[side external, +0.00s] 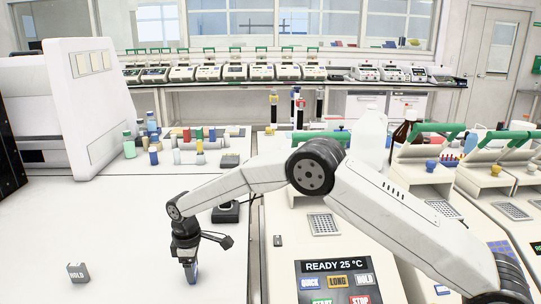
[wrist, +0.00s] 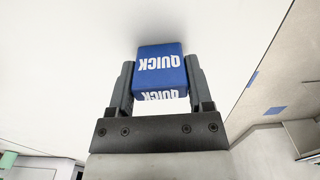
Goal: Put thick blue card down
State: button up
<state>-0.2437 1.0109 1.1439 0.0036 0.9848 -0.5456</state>
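The thick blue card, a blue block lettered QUICK (wrist: 160,72), is between the two dark fingers of my gripper (wrist: 161,85) in the wrist view. The fingers press against its two sides. In the side view my gripper (side external: 189,257) points straight down over the white bench, left of its seam. The blue card (side external: 192,273) shows as a small blue piece under the fingers, close to the bench top. I cannot tell whether it touches the bench.
A grey block lettered HOLD (side external: 78,273) stands on the bench to the left. A black device (side external: 226,212) lies behind my gripper. A cycler with a READY 25 °C screen (side external: 336,267) is at right. The bench between the HOLD block and my gripper is clear.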

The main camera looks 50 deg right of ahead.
jog(key=o, duration=0.3)
jog(key=shift+o, duration=0.2)
jog(key=shift+r, duration=0.1)
notch_tip(320, 180, up, 12)
dwell(0.5)
jog(key=shift+d, duration=0.1)
dwell(0.5)
jog(key=s+d+f+m+t, duration=0.1)
jog(key=s+d+m, duration=0.3)
jog(key=s, duration=1)
jog(key=s+d+f+m+t, duration=0.1)
jog(key=s+d+f+m, duration=0.3)
jog(key=s+d, duration=0.6)
jog(key=s+m, duration=0.1)
jog(key=s, duration=0.3)
jog(key=shift+s+t, duration=0.3)
jog(key=shift+s, duration=0.1)
